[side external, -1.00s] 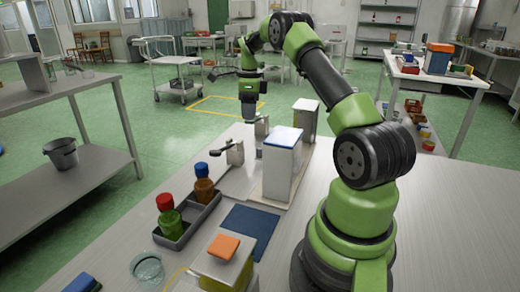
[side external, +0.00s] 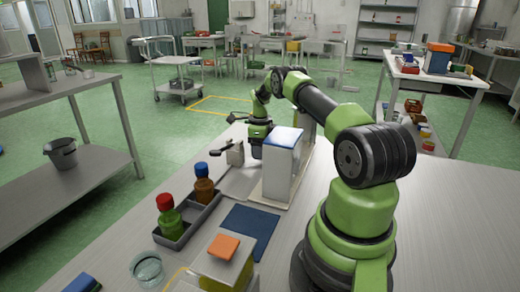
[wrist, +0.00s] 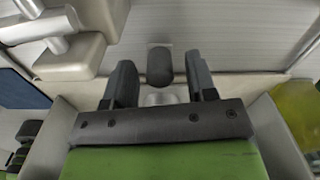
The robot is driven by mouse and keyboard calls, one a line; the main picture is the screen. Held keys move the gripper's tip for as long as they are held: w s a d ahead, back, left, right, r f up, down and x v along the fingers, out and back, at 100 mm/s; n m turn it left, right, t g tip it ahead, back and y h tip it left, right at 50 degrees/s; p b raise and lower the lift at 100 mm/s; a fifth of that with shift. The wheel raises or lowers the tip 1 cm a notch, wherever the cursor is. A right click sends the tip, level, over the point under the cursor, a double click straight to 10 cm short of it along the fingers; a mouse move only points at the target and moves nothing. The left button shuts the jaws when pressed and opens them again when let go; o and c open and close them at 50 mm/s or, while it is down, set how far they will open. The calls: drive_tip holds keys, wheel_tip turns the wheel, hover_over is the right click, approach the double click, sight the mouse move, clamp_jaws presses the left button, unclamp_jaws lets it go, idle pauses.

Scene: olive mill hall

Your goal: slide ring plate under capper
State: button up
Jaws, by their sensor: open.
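My gripper (wrist: 160,85) is open, its two dark fingers on either side of a dark rounded knob (wrist: 160,67) in the wrist view. A gap shows between the knob and each finger. A pale metal part lies just below the knob, partly hidden by my gripper. In the side view my gripper (side external: 258,142) is low over the bench, behind a white upright block with a blue top (side external: 280,168). A metal block with a dark-handled lever (side external: 235,153) stands left of it. I cannot tell the ring plate or the capper apart with certainty; the gripper's fingertips are largely hidden in the side view.
A grey tray (side external: 186,238) holds a red-capped green bottle (side external: 169,216) and a blue-capped brown bottle (side external: 204,184). A dark blue mat (side external: 250,226), a box with an orange top (side external: 224,248) and a glass bowl (side external: 147,268) are nearer. The bench's right side is clear.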

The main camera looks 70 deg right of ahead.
clamp_jaws()
drive_tip(key=a, duration=1.2)
drive_tip(key=shift+w+a, duration=0.1)
drive_tip(key=shift+a, duration=0.2)
unclamp_jaws()
wheel_tip(320, 180, up, 10)
idle(0.4)
drive_tip(key=shift+f, duration=0.1)
